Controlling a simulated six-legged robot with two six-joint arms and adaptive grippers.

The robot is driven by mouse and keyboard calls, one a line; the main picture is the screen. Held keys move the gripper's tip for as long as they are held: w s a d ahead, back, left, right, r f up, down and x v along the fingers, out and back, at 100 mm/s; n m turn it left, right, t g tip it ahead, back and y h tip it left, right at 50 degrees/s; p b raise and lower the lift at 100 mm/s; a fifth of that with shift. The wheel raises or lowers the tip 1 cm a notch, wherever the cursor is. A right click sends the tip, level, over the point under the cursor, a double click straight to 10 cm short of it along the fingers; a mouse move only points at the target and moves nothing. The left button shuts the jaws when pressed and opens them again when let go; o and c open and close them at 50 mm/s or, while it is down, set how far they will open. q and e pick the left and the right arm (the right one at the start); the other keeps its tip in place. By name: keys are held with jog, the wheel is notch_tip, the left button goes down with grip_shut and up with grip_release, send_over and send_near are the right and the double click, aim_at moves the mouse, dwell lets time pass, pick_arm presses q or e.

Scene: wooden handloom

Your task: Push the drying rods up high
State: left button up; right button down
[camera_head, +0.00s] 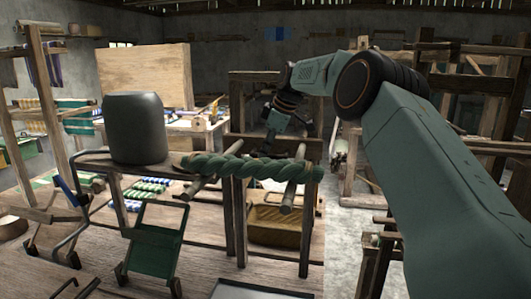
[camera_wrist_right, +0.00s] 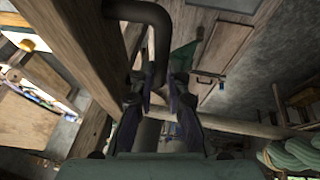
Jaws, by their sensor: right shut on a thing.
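Two wooden drying rods, a left one (camera_head: 201,185) and a right one (camera_head: 293,186), stick out toward me from a wooden frame (camera_head: 240,220) in the head view. A twisted green skein (camera_head: 250,168) lies across them. My right gripper (camera_head: 278,120) is behind and above the skein, near the frame's upper part. In the right wrist view its fingers (camera_wrist_right: 158,95) are shut on a dark bent bar (camera_wrist_right: 160,40). The skein also shows at the lower right of that view (camera_wrist_right: 292,155). My left gripper is not in view.
A basket-like box (camera_head: 275,228) sits low inside the frame. A large wooden board (camera_head: 145,78) stands at the back left. Wooden loom frames stand at left (camera_head: 45,100) and right (camera_head: 470,95). Bare floor (camera_head: 340,240) shows between the frame and my right arm.

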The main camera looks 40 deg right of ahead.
jog(key=shift+r, duration=0.1)
jog(key=c, duration=1.3)
grip_release()
jog(key=shift+c, duration=0.2)
jog(key=v, duration=1.1)
jog(key=shift+s+r, duration=0.15)
jog(key=shift+r, duration=0.2)
jog(key=shift+s, duration=0.1)
